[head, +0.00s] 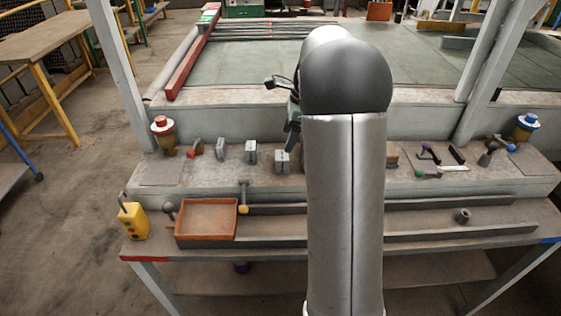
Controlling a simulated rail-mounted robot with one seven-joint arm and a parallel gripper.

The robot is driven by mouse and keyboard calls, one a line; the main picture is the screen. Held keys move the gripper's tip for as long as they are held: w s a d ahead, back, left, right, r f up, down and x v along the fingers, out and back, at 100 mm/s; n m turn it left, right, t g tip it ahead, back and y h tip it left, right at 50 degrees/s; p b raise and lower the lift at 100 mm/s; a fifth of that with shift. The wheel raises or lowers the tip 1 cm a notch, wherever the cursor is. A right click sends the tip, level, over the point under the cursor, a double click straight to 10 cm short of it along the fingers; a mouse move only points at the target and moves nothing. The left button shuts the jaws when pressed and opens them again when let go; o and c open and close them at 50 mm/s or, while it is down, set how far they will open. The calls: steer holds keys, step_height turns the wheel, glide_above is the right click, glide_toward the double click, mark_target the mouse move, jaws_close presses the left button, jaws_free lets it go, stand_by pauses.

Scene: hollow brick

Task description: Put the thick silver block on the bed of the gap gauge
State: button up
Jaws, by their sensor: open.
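Three silver-grey blocks stand in a row on the machine's front ledge, left of my arm. The left block (221,150) and the middle block (251,152) look thinner. The right one looks widest, and I take it for the thick silver block (282,162). My gripper (291,143) points down just above and behind it, partly hidden by my arm. It is open, with nothing seen between its fingers; I cannot tell whether it touches the block. A small pale fixture with dark uprights (454,168), right of my arm, may be the gap gauge; its bed is unclear.
A red-brown tray (207,219) and a yellow control box (133,221) sit on the lower shelf. A yellow-tipped lever (243,197) stands before the blocks. A tan block (392,153) is right of my arm, and a blue-topped button (527,122) is at far right.

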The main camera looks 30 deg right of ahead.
mark_target(282, 155)
steer(key=x, duration=0.5)
steer(key=p+x, duration=0.1)
steer(key=x, duration=0.4)
steer(key=shift+d+f, duration=0.15)
steer(key=shift+d, duration=0.05)
steer(key=c, duration=1.3)
steer(key=shift+c, duration=0.3)
